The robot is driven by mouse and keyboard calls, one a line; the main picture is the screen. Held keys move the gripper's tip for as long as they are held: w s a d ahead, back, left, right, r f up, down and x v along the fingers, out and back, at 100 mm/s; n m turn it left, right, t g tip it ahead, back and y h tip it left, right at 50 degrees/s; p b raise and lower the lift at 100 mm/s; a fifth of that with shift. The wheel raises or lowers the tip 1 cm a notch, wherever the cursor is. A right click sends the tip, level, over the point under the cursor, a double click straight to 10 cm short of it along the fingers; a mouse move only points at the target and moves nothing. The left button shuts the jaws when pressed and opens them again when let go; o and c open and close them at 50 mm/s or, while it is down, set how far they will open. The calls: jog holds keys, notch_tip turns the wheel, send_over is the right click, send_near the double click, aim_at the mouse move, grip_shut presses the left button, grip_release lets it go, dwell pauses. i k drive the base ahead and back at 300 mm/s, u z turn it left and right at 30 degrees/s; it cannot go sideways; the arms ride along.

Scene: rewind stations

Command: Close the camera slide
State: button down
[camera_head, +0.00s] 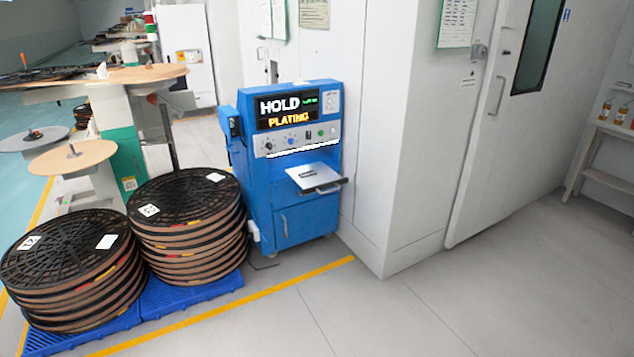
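A blue cabinet machine (257,200) stands against the white wall, with a lit display (288,107) reading "HOLD" and "PLATING". A flat silver slide (314,177) sticks out from its front, below the knob panel (295,138). It looks like the camera slide, and it is drawn out toward the right, with a dark edge or handle at its front end. My gripper is not in view.
Two stacks of black reels, left (65,260) and right (185,215), stand on blue pallets (190,294) left of the machine. A yellow floor line (230,303) runs in front. The grey floor (450,300) ahead and right is clear. A white door (510,120) stands at right.

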aim_at(317, 176)
jog(key=u, duration=0.05)
jog(key=i, duration=1.7)
jog(key=u, duration=1.45)
jog(key=k, duration=0.65)
jog(key=u, duration=0.25)
